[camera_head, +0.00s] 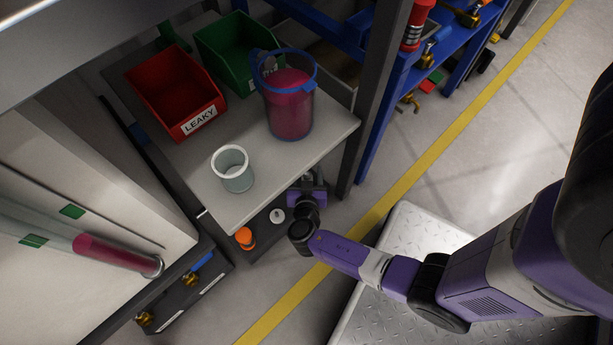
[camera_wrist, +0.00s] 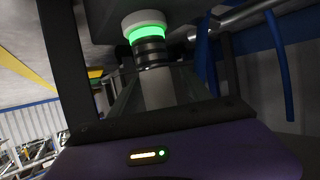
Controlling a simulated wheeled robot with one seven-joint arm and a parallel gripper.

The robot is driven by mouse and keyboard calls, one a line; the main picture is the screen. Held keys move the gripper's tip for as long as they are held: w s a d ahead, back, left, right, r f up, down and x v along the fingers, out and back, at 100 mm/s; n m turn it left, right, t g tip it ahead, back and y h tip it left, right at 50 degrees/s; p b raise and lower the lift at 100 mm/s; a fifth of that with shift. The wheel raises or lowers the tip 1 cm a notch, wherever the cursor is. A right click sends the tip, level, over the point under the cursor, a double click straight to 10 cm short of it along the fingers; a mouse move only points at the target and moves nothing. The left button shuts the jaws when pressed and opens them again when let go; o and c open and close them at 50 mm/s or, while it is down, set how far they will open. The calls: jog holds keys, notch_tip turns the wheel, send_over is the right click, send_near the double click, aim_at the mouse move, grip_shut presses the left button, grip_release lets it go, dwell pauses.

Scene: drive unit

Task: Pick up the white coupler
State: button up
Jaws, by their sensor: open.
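The white coupler (camera_head: 277,215) appears as a small white round piece on the dark lower shelf, below the front edge of the grey table. My gripper (camera_head: 307,192) is just to its right in the head view, partly under the table edge, and its fingertips are hard to make out there. In the wrist view, the dark fingers of my open gripper (camera_wrist: 138,45) stand apart at left and right. Between them in the picture is a white cap with a glowing green ring (camera_wrist: 146,26) above a dark banded stem. I cannot tell whether it is the coupler or how far away it is.
An orange piece (camera_head: 245,238) sits left of the coupler. The table (camera_head: 215,205) above carries a clear cup (camera_head: 233,178), a jug of magenta liquid (camera_head: 290,110), a red bin marked LEAKY (camera_head: 160,75) and a green bin (camera_head: 228,40). A dark post (camera_head: 362,130) stands to the right.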

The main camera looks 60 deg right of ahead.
jog(key=shift+w+d, duration=0.1)
jog(key=shift+d, duration=0.05)
grip_shut()
notch_tip(320, 180, up, 10)
jog(key=p, duration=0.5)
jog(key=shift+r+p, duration=0.6)
jog(key=shift+r, duration=0.15)
dwell(0.9)
jog(key=shift+r+p, duration=1.45)
jog(key=shift+r, duration=0.8)
